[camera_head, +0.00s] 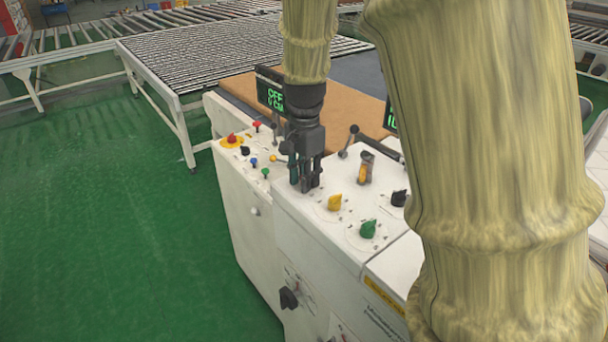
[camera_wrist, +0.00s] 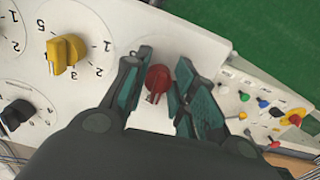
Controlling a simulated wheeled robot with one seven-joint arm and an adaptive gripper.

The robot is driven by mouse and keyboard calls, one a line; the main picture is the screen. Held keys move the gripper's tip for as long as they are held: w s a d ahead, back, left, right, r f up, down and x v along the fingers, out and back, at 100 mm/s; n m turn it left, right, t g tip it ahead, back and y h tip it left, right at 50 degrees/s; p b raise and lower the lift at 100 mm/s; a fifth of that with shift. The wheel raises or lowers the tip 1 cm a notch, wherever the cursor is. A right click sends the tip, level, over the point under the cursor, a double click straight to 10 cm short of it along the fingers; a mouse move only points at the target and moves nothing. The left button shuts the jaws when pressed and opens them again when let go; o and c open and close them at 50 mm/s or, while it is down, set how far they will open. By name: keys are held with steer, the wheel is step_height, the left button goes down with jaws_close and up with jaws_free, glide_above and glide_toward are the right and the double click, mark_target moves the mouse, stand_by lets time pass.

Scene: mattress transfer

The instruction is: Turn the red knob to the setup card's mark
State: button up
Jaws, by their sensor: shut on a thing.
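The red knob (camera_wrist: 157,79) sits on the white panel of the machine (camera_head: 330,240), between my gripper's two fingers in the wrist view. My gripper (camera_wrist: 158,84) points down onto the panel and is shut on the red knob. In the head view my gripper (camera_head: 306,187) stands over the panel's left part and hides the red knob. The fingers and palm cover much of the panel around the red knob, so I cannot read its scale. I cannot make out a setup card in either view.
A yellow knob (camera_wrist: 66,53) with a numbered dial is beside the gripper, with a black knob (camera_wrist: 17,113) beyond it. A green knob (camera_head: 368,229) is nearer the front. Small coloured buttons and a red emergency stop (camera_head: 232,139) lie left. Green display (camera_head: 270,93) stands behind.

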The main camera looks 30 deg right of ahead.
steer(key=n+p, duration=0.1)
steer(key=n, duration=0.1)
steer(key=n+p, duration=0.2)
steer(key=shift+s+r+n, duration=0.1)
steer(key=shift+r+n, duration=0.1)
steer(key=shift+n, duration=0.2)
steer(key=n+p, duration=0.1)
steer(key=n, duration=0.1)
steer(key=n+p, duration=0.1)
steer(key=n, duration=0.2)
steer(key=shift+s+d+f, duration=0.1)
steer(key=shift+d, duration=0.05)
steer(key=o, duration=0.9)
steer(key=shift+n, duration=0.3)
steer(key=shift+o, duration=0.2)
step_height(320, 180, up, 12)
steer(key=shift+f, duration=0.1)
stand_by(0.4)
